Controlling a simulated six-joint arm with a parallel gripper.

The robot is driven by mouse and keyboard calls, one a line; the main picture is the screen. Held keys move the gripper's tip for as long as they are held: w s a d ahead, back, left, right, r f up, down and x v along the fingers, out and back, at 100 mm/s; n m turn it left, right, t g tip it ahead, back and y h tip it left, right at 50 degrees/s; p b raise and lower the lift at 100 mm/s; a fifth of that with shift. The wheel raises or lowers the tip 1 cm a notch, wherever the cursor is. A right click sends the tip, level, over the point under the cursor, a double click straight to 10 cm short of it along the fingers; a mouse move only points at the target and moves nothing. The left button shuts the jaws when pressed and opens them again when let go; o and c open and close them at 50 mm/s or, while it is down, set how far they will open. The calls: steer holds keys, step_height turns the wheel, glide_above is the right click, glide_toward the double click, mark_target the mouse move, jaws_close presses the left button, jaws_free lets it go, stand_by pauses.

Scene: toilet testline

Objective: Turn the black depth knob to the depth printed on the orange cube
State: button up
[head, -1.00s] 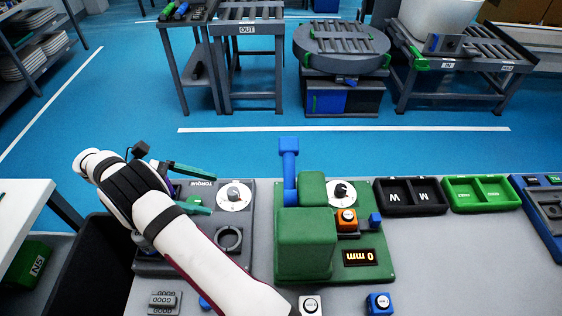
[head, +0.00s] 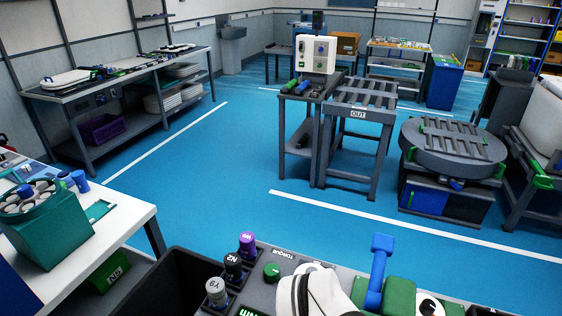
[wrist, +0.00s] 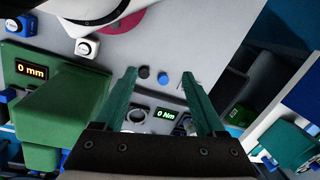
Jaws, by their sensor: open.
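The black depth knob (head: 428,307) sits on a white dial, cut by the bottom edge of the head view beside the green press block (head: 398,297). The green block also shows in the wrist view (wrist: 60,110), next to a display reading 0 mm (wrist: 31,70). The orange cube cannot be made out in either current view. My gripper (wrist: 158,75) is open and empty, its two green fingers apart above the grey bench, near a display reading 0 Nm (wrist: 166,114). The head view shows only part of my white arm, not the fingertips.
A blue lever (head: 378,270) stands upright by the green block. Several capped posts, one purple (head: 247,244), stand left of the torque unit. A black bin (head: 180,272) is at left.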

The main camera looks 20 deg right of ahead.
steer(key=w+d+r+n+t, duration=0.2)
steer(key=w+d+n, duration=0.1)
steer(key=w+d, duration=0.8)
steer(key=n+t+h, duration=0.1)
steer(key=n+h, duration=0.2)
steer(key=n, duration=0.1)
glide_above(430, 305)
steer(key=a, duration=0.3)
step_height(430, 305, down, 3)
steer(key=s+d+f+m+t+y, duration=0.1)
steer(key=s+d+f+m+t, duration=0.1)
steer(key=s+d+f, duration=0.3)
steer(key=shift+g, duration=0.3)
steer(key=x, duration=0.4)
steer(key=a+x, duration=0.1)
steer(key=x, duration=0.3)
steer(key=a+x, duration=0.1)
steer(key=x, duration=0.3)
steer(key=shift+s+a+f, duration=0.1)
steer(key=shift+s+f, duration=0.05)
steer(key=shift+f, duration=0.3)
steer(key=shift+w+f, duration=0.2)
steer(key=shift+f, duration=0.3)
